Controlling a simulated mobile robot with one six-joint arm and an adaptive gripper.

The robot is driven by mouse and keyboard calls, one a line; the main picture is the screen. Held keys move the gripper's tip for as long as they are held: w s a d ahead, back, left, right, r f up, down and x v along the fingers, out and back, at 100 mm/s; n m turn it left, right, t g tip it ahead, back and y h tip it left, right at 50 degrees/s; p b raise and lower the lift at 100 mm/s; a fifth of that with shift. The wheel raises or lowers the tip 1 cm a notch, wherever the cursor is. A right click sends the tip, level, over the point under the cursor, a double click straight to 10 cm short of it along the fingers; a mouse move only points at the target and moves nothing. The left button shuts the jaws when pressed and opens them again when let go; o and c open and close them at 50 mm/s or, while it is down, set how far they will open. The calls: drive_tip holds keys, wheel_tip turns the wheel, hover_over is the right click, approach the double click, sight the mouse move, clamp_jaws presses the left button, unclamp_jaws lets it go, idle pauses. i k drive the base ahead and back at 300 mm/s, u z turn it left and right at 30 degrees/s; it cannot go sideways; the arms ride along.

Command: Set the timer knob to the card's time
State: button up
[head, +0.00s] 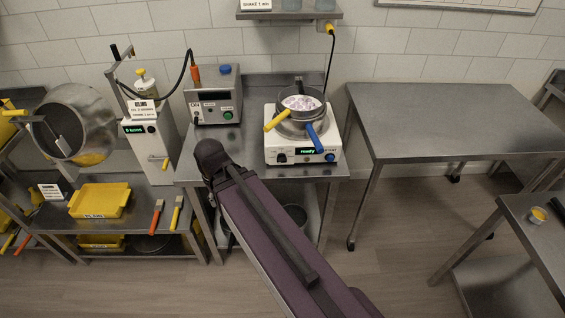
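A white shaker base (303,150) stands on the middle steel table, with a green display reading "ready". The knobs' pointer settings are too small to read. A card (256,4) on the wall shelf reads "SHAKE 1 min", partly cut by the top edge. My purple arm reaches up from the bottom and ends in a dark joint left of the shaker. My gripper's fingers do not show.
A round sieve pan (300,112) with yellow and blue handles sits on the shaker. A grey control box (213,105) stands to its left. A white dispenser (148,140) and a yellow tray (100,200) are farther left. The right steel table (450,115) is bare.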

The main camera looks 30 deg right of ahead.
sight(281, 157)
drive_tip(key=u, duration=0.05)
drive_tip(key=k, duration=1.65)
drive_tip(key=z, duration=0.6)
drive_tip(key=i, duration=0.6)
drive_tip(key=u, duration=0.1)
